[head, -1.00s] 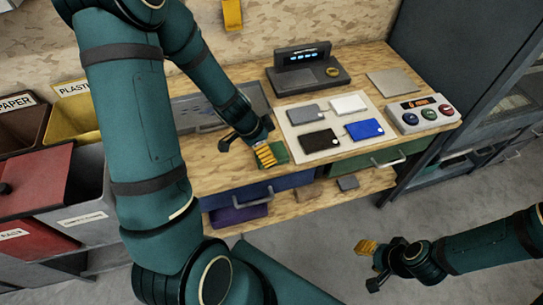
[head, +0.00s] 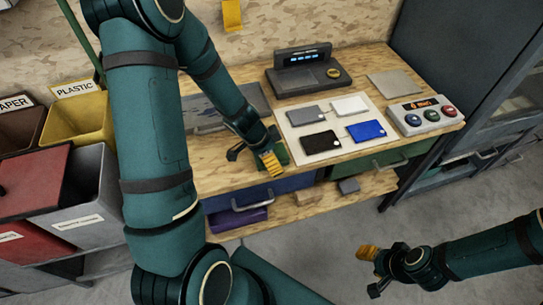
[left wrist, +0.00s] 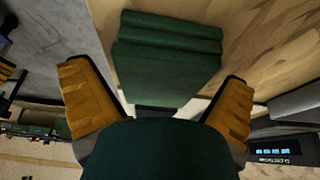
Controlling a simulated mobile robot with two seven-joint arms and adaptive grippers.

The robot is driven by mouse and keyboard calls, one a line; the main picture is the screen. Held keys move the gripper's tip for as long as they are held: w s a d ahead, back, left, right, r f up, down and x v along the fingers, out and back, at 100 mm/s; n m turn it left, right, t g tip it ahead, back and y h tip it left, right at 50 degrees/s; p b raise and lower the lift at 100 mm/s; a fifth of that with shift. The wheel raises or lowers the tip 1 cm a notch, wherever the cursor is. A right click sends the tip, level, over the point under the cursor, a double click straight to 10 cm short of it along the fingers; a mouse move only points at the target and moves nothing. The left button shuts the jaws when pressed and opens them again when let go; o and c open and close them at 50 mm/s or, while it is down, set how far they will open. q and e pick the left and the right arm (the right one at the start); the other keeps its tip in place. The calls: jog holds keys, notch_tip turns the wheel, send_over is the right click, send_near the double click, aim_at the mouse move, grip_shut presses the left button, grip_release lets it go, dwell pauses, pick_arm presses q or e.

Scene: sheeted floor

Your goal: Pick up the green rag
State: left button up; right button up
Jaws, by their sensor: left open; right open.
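The green rag (left wrist: 168,65) is a dark green folded cloth with several layers, lying on the wooden table. In the left wrist view it lies between and ahead of the two yellow fingers of my left gripper (left wrist: 158,105), which is open. In the head view the rag (head: 282,152) is mostly hidden behind the left gripper (head: 270,163), at the table's front edge. I cannot tell whether the fingers touch it. My right gripper (head: 370,271) is open and empty, out over the floor at the lower right.
A pale mat with a grey, a white, a black and a blue card (head: 366,130) lies just right of the rag. A button box (head: 426,116) and a dark device with a screen (head: 305,72) stand on the table (head: 230,171). Bins (head: 78,120) stand at left.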

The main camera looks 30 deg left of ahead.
pick_arm(q)
jog(key=shift+f+b, duration=0.2)
jog(key=shift+b, duration=0.1)
dwell(0.4)
jog(key=c, duration=1.1)
